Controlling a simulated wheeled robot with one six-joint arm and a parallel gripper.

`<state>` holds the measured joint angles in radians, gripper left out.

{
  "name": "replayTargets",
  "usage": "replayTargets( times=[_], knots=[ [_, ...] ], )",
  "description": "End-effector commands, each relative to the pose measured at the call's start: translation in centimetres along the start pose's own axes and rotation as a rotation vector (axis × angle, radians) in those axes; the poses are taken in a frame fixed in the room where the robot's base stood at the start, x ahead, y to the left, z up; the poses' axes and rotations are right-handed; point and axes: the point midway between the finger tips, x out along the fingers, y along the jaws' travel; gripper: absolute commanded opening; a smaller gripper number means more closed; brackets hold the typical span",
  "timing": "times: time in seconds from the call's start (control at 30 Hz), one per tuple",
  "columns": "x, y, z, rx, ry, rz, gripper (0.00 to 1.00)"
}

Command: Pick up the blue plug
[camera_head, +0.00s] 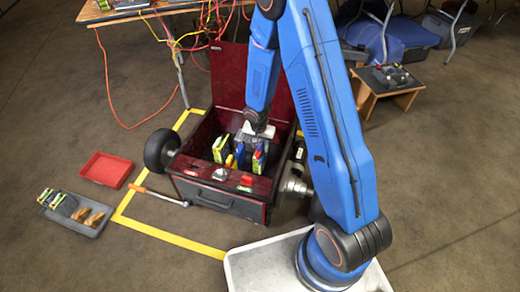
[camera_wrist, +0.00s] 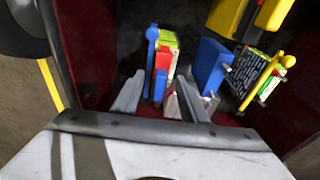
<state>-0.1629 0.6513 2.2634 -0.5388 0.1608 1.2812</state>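A blue block with what look like small metal prongs, which I take for the blue plug (camera_wrist: 209,64), stands inside the red-lined box (camera_head: 172,163). It also shows in the head view (camera_head: 240,150). My gripper (camera_wrist: 159,88) reaches down into the box with its two fingers apart. In the wrist view the blue block is beyond and right of the right finger, not between the fingers. A blue stick-like piece (camera_wrist: 151,48) and a red piece (camera_wrist: 161,76) show near the gap between the fingers. Whether the fingers touch anything I cannot tell.
A green and yellow board (camera_wrist: 262,78) and a yellow piece (camera_wrist: 264,12) stand close to the blue block. The box's raised lid (camera_head: 226,72) is at the back. A red tray (camera_head: 106,169) and a grey tray (camera_head: 77,218) lie on the floor to the left.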

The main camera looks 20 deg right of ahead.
Motion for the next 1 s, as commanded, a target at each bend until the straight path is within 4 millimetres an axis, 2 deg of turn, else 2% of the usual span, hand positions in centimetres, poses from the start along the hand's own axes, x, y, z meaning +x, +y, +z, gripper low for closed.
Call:
replayTargets(
  times=[0.03, 0.17, 0.57, 0.67, 1.0],
  knots=[
    [0.0, 0.0, 0.0, 0.000, 0.000, 0.000, 0.30],
    [0.0, 0.0, 0.0, 0.000, 0.000, 0.000, 0.00],
    [-0.5, 0.0, -0.1, 0.002, 0.001, 0.000, 0.00],
    [-1.5, 0.0, -0.2, 0.003, 0.003, -0.001, 0.00],
    [-6.7, -0.1, -0.9, 0.001, 0.003, -0.002, 0.00]
  ],
)
